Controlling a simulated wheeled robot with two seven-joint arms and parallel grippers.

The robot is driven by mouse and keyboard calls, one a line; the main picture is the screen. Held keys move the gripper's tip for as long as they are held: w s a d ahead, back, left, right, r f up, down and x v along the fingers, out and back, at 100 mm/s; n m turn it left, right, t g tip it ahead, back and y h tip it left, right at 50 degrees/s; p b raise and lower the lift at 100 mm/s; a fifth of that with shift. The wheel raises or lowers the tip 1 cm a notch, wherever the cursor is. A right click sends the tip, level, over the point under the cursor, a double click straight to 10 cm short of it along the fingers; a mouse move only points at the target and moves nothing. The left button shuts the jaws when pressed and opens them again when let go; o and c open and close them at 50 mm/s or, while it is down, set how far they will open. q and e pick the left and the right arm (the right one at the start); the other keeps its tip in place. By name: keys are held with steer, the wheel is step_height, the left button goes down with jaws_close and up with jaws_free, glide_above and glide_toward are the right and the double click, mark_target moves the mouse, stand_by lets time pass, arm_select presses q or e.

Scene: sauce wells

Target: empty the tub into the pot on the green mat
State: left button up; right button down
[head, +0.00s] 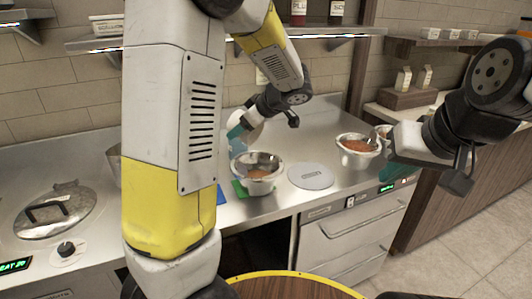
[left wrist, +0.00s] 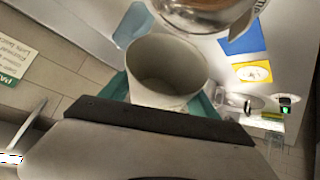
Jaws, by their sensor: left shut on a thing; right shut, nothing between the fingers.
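The pale tub (head: 244,119) is held above and just behind the pot in the head view. It shows large in the left wrist view (left wrist: 160,98), where its inside looks pale with no clear contents. My left gripper (left wrist: 163,92) is shut on the tub, with teal fingers at its sides. The metal pot (head: 262,172) holds reddish-brown sauce and stands on the green mat (head: 238,188), mostly hidden beneath it. The pot's edge also shows at the top of the left wrist view (left wrist: 235,30). My right gripper (head: 398,184) is shut and empty, off to the right.
A round grey disc (head: 311,176) lies right of the pot. Another pot (head: 357,152) with sauce stands farther right. A lidded well (head: 54,212) is at the left. Blue (left wrist: 240,32) and yellow (left wrist: 252,72) mats show in the left wrist view. A shelf (head: 95,44) runs above.

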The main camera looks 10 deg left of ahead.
arm_select(q)
steer(key=shift+a, duration=0.25)
steer(key=h, duration=0.1)
steer(key=a+f+g+h, duration=0.1)
steer(key=shift+w+a+n+h, duration=0.2)
steer(key=shift+n+h, duration=0.1)
steer(key=shift+h, duration=0.1)
steer(key=shift+a+f+g+h, duration=0.2)
steer(key=shift+g+h, duration=0.1)
steer(key=shift+h, duration=0.1)
steer(key=shift+d+f+h, duration=0.15)
steer(key=shift+d+h, duration=0.05)
steer(key=shift+h, duration=0.1)
